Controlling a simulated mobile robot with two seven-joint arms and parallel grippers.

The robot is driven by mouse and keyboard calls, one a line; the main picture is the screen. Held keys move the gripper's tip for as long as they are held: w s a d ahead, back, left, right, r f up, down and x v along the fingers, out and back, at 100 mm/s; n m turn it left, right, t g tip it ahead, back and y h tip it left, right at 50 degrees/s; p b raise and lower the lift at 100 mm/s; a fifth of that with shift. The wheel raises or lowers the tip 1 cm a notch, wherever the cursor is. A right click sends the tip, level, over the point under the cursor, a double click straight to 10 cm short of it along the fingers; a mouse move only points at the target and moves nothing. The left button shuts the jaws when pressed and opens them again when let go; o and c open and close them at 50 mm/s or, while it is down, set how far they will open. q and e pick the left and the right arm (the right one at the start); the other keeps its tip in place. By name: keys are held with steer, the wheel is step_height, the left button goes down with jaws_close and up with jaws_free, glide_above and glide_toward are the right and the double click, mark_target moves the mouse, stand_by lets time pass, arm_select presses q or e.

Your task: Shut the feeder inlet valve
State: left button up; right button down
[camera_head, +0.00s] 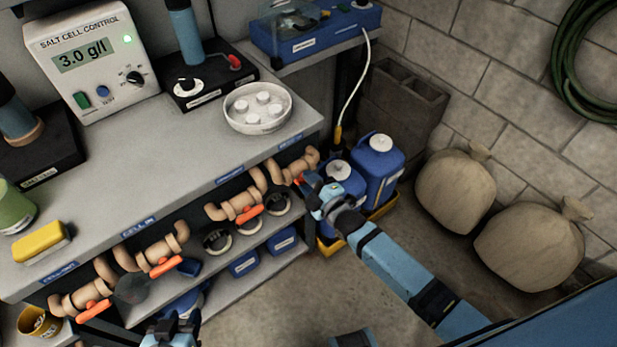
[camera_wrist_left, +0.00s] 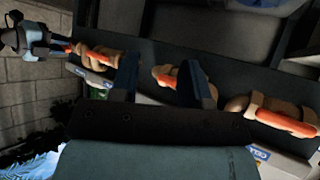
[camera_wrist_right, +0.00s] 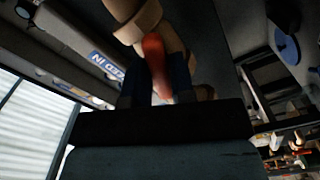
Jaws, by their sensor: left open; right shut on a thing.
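Several tan pipe valves with orange lever handles line the shelf front. The rightmost valve (camera_head: 299,167) is at my right gripper (camera_head: 314,188). Its orange handle (camera_wrist_right: 156,66) sits between the closed right fingers in the right wrist view; the fingertips hide part of it. The blue label beside it (camera_wrist_right: 106,64) is only partly readable, with "IN" visible. My left gripper (camera_head: 172,332) is open and empty at the bottom of the head view. In the left wrist view its fingers (camera_wrist_left: 163,80) are spread in front of the middle valve (camera_wrist_left: 170,77), apart from it.
The "CELL IN" valve (camera_head: 158,254) and another valve (camera_head: 238,206) stand left of the held one. Blue jugs (camera_head: 378,168) in a yellow tray (camera_head: 384,207) stand close behind my right gripper. Sacks (camera_head: 455,190) lie by the wall. The floor in front is clear.

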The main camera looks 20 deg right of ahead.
arm_select(q)
steer(key=shift+s+a+r+p, duration=0.15)
steer(key=shift+r+p, duration=0.95)
steer(key=shift+p, duration=0.55)
arm_select(e)
steer(key=shift+m, duration=6.4)
steer(key=c, duration=1.1)
jaws_free()
steer(key=v, duration=1.4)
